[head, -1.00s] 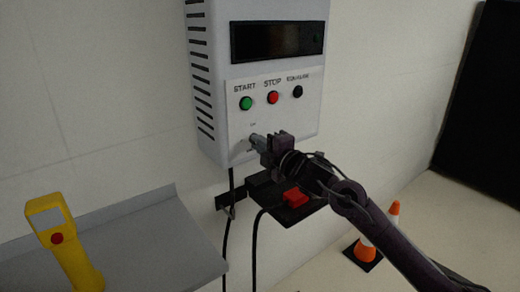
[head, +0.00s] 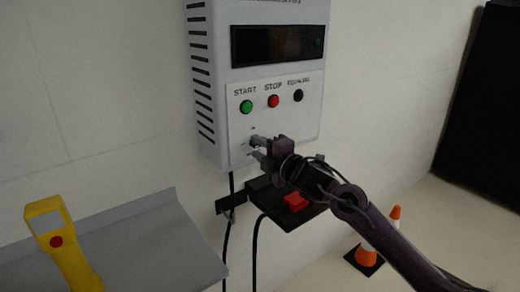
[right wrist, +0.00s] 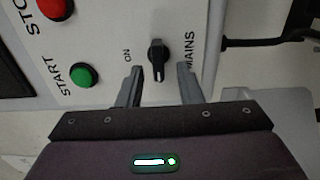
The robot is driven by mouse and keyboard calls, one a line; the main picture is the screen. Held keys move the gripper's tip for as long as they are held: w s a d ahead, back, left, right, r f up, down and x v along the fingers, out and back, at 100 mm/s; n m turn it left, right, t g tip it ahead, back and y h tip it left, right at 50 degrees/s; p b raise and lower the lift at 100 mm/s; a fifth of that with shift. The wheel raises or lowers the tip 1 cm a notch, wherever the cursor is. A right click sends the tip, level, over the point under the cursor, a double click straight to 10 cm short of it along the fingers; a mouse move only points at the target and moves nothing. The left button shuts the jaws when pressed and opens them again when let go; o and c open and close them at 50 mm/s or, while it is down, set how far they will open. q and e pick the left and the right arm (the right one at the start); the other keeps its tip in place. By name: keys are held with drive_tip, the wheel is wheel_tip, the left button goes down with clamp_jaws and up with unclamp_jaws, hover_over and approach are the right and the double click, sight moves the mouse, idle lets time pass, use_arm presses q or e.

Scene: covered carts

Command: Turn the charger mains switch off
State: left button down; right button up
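The mains switch (right wrist: 157,58) is a black rotary knob on the white charger's (head: 212,120) front panel. In the right wrist view it lies between the "ON" label and the "MAINS" label. Its bar runs up and down that picture, across the line between the labels, with a pale mark at the lower end. My right gripper (right wrist: 158,84) is open, its two grey fingertips apart on either side of the knob's near end, with clear gaps. In the head view my right gripper (head: 252,147) is at the panel's lower left. My left gripper is out of view.
Above the switch are a green START button (head: 246,107), a red STOP button (head: 273,101) and a black button (head: 298,95). A black bracket with a red connector (head: 296,202) and cables hang below. A grey shelf (head: 150,235) holds a yellow handset (head: 57,240). Cones (head: 365,252) stand right.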

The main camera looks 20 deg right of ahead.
drive_tip(key=shift+s, duration=0.1)
drive_tip(key=b+v, duration=0.2)
drive_tip(key=v, duration=0.5)
drive_tip(key=shift+s, duration=0.3)
drive_tip(key=shift+d, duration=0.15)
